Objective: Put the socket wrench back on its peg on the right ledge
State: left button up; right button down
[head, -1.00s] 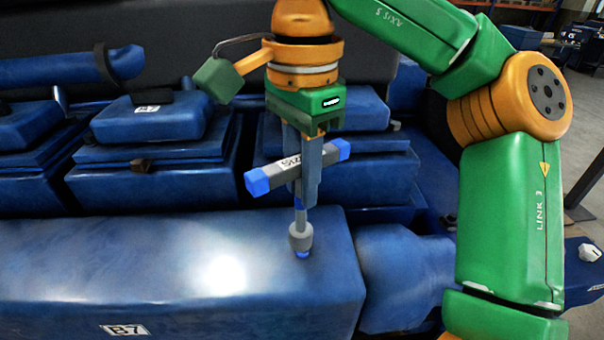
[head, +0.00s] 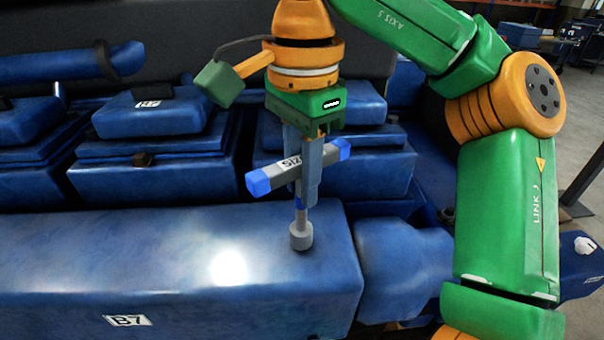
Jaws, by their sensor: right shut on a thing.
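My right gripper (head: 306,190) points down and is shut on the socket wrench (head: 274,176). The wrench is T-shaped, with a grey crossbar, blue ends and a white label. Its shaft runs down between the fingers to a grey socket at the lower end. In the picture the socket overlaps the top of the long blue block marked B7 (head: 180,260); I cannot tell whether it touches. A blue ledge (head: 578,280) shows at the right edge, carrying a small white knob. I cannot make out the peg. My left gripper is out of view.
Blue engine covers (head: 150,115) stand in a row behind the long block. A blue cylinder part (head: 400,265) joins the block's right end. My right arm covers much of the right side. A dark post (head: 590,170) stands beyond it.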

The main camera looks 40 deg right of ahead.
jog(key=shift+f+b, duration=0.3)
jog(key=shift+f, duration=0.35)
jog(key=c, duration=0.7)
grip_release()
jog(key=shift+r, duration=0.15)
jog(key=o, duration=0.6)
notch_tip(320, 180, up, 7)
jog(key=p, duration=0.7)
jog(key=shift+p, duration=0.3)
jog(key=shift+r, duration=1)
